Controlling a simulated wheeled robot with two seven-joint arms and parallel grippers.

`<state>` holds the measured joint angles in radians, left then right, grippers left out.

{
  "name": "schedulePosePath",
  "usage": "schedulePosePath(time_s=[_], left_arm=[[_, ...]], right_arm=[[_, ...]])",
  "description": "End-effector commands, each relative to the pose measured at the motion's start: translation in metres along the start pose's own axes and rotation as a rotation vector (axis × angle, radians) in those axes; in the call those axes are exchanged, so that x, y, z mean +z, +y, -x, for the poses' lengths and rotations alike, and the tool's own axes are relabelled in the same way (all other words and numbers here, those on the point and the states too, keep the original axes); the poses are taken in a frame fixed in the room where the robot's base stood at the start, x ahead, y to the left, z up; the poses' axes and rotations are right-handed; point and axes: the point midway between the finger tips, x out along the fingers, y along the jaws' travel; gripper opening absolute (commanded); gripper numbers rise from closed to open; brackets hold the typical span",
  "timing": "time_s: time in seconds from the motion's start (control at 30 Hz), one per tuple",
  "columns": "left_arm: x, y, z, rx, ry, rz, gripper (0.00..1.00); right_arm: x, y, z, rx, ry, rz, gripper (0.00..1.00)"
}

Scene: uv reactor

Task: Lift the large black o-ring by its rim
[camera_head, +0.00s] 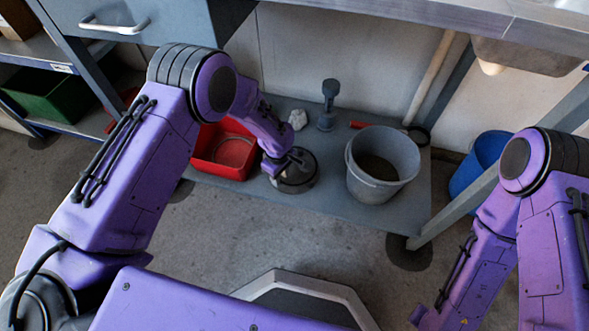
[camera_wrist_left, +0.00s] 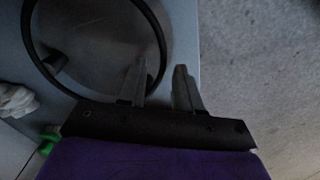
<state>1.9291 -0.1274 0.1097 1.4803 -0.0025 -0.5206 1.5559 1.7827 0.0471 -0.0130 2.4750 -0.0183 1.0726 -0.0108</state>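The large black o-ring (camera_wrist_left: 163,58) lies on the grey lower shelf. It shows as a thin dark ring in the left wrist view, cut off at the top. In the head view, a dark round shape with a black rim (camera_head: 316,169) is at my left gripper (camera_head: 291,174), partly hidden by it. In the left wrist view, my left gripper (camera_wrist_left: 163,67) is open. One finger is on the ring's inner side and the other outside, with the rim passing between them. Whether they touch it cannot be told. My right gripper is out of view.
A red bin (camera_head: 224,150) stands left of the gripper, and a grey bucket (camera_head: 382,168) stands to the right. Behind are a dark upright fitting (camera_head: 328,105) and a white crumpled lump (camera_head: 298,119). The bench top (camera_head: 430,15) overhangs the shelf (camera_head: 345,215).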

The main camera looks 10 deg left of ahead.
Motion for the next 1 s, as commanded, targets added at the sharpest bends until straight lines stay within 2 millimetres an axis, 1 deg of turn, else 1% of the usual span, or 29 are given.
schedulePosePath(time_s=[0.9, 0.93, 0.97, 1.0], left_arm=[[0.0003, -0.0002, -0.0052, 0.0, -0.001, -0.001, 0.34], [0.0003, -0.0003, -0.0052, 0.0, -0.001, -0.001, 0.3], [0.0003, -0.0002, -0.0051, 0.0, -0.001, -0.001, 0.21], [0.0003, -0.0003, -0.0051, 0.0, 0.0, -0.001, 0.08]], right_arm=[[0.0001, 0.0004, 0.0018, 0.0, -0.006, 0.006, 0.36], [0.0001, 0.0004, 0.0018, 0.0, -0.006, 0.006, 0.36], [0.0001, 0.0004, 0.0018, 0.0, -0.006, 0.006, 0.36], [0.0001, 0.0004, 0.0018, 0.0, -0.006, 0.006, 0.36]])
